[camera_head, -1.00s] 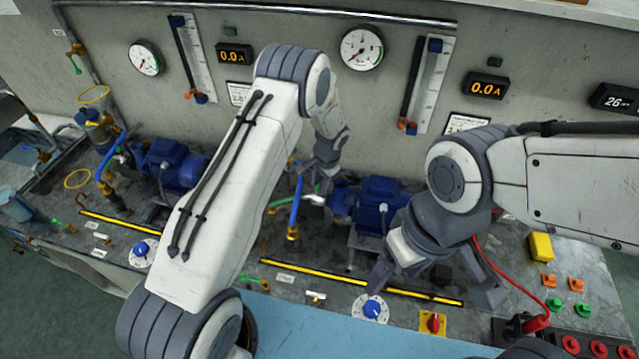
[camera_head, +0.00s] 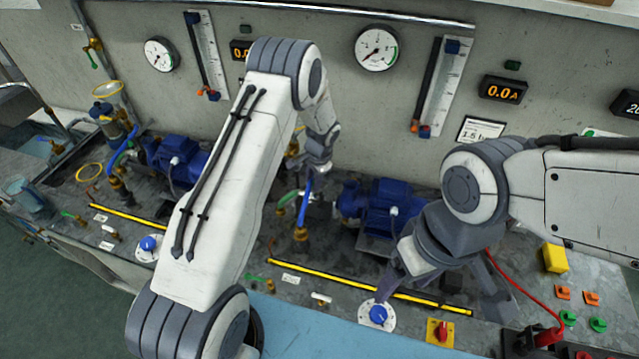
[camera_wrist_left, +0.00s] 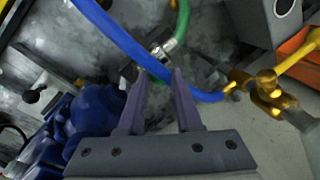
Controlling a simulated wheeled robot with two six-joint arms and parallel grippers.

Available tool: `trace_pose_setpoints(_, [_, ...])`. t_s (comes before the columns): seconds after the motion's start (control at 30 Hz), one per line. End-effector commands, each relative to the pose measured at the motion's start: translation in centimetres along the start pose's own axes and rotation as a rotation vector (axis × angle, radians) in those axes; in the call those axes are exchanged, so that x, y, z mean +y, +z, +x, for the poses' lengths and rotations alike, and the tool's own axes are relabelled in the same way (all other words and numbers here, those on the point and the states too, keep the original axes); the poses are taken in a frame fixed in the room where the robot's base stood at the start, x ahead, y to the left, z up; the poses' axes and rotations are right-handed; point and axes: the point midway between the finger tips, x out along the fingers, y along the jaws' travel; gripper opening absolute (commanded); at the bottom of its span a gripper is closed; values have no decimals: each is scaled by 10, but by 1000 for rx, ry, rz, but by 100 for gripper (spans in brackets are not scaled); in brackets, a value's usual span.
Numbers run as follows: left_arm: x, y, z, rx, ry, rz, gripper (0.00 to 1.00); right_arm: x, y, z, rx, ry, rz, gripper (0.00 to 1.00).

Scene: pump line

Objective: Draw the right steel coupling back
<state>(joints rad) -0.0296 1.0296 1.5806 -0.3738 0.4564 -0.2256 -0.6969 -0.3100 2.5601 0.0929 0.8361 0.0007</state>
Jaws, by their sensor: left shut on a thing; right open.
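The right steel coupling (camera_head: 314,196) is a short silver fitting on the end of a green hose (camera_head: 287,199). It lies left of the right blue pump (camera_head: 390,205). My left gripper (camera_head: 315,172) comes down on it from above and is shut on it. In the left wrist view the coupling (camera_wrist_left: 164,48) shows at the fingertips, partly covered by the fingers and a blue hose (camera_wrist_left: 120,38). The exact contact is hard to see. My right gripper (camera_head: 437,298) is open and empty, low over the bench's front, in front of the pump.
The blue hose (camera_head: 304,205) rises from a brass fitting close to my left gripper. A brass valve (camera_wrist_left: 262,90) stands right of the fingers in the wrist view. A blue dial (camera_head: 378,315) and red switch (camera_head: 440,331) sit near my right gripper. A red cable (camera_head: 520,292) lies right.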

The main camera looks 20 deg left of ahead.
Motion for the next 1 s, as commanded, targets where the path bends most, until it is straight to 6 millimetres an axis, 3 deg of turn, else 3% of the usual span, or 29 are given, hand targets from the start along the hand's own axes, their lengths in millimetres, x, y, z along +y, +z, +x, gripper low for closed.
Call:
trace_pose_setpoints(0.13, [-5,3,-1,-2,-4,-2,0,0,0,0,0,0,0,75])
trace_pose_setpoints(0.17, [-6,3,-1,-2,-4,-2,45,0,0,0,0,0,0,75])
trace_pose_setpoints(0.2, [-6,3,-1,-2,-4,-3,60,0,0,0,0,0,0,75])
trace_pose_setpoints(0.23, [-5,2,-1,-2,-4,-3,62,0,0,0,0,0,0,75])
trace_pose_setpoints(0.67, [-2,-1,-9,1,-4,1,62,0,0,4,0,0,0,75])
trace_pose_setpoints(1.0, [-2,-1,-71,3,-6,0,62,2,1,24,0,0,2,75])
